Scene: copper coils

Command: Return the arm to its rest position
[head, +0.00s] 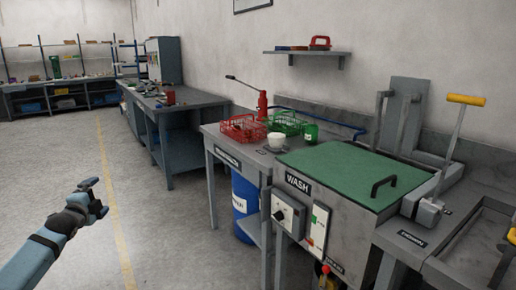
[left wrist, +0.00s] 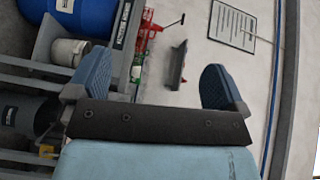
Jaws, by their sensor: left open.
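My left arm comes in from the lower left of the head view, over the bare floor. Its gripper (head: 91,195) is open and empty, well left of the benches and touching nothing. In the left wrist view the two blue finger pads (left wrist: 158,86) stand wide apart with nothing between them. That view is turned on its side and shows the wall and bench beyond the fingers. My right gripper is in neither view.
A wash station with a green lid (head: 345,172) stands at the right. Beside it a bench carries red (head: 243,128) and green (head: 287,122) baskets, with a blue barrel (head: 245,203) below. A workbench (head: 178,100) stands farther back. The floor (head: 165,235) around my left gripper is clear.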

